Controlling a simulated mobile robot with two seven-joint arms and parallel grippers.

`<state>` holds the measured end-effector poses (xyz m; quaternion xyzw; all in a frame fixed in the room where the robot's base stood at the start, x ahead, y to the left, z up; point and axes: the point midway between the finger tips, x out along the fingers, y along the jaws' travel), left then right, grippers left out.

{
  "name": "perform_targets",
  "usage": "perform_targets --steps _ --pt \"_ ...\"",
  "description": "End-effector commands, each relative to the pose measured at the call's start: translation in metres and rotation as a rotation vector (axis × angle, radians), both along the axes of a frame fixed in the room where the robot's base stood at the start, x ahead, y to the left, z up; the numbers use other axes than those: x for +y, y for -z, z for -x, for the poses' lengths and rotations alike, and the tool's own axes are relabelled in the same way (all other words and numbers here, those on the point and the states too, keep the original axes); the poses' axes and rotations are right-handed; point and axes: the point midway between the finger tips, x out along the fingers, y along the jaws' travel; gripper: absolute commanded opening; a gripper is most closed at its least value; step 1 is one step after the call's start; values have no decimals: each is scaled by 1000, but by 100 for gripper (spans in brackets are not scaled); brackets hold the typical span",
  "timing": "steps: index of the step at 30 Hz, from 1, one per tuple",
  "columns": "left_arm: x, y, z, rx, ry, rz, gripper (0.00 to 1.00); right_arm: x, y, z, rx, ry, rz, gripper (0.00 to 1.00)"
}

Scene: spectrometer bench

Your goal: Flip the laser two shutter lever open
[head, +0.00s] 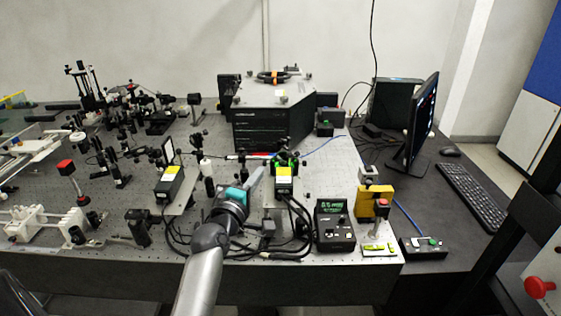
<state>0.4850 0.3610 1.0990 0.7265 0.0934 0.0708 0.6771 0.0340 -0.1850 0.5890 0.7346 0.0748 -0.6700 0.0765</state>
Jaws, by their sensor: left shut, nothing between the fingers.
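Two black laser heads with yellow and white labels stand on the optical bench in the head view, one at left (168,185) and one near the middle (284,182). I cannot tell which is laser two, and no shutter lever can be made out at this size. My left gripper (257,174) is shut and empty, with its fingers pointing away from me, just left of the middle laser head. A gap shows between them in the picture; contact cannot be judged. My arm hides part of the bench and cables. My right gripper is not in view.
Black cables run in front of the middle laser to a controller with a green display (334,225). A large black instrument (268,130) stands behind. Optics crowd the left.

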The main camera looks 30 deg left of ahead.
Motion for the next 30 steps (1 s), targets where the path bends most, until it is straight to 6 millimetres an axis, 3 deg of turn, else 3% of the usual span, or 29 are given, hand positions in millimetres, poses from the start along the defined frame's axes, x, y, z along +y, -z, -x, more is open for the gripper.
perform_targets --steps 11,15,21,30 --pt "15 2 -61 -1 0 0 0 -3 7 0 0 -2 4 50" --pt "3 2 -80 -2 2 4 0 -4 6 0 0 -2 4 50" --pt "-5 4 -93 0 -1 1 0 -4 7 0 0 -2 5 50" --pt "-7 4 -95 0 0 -1 0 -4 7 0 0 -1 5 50"
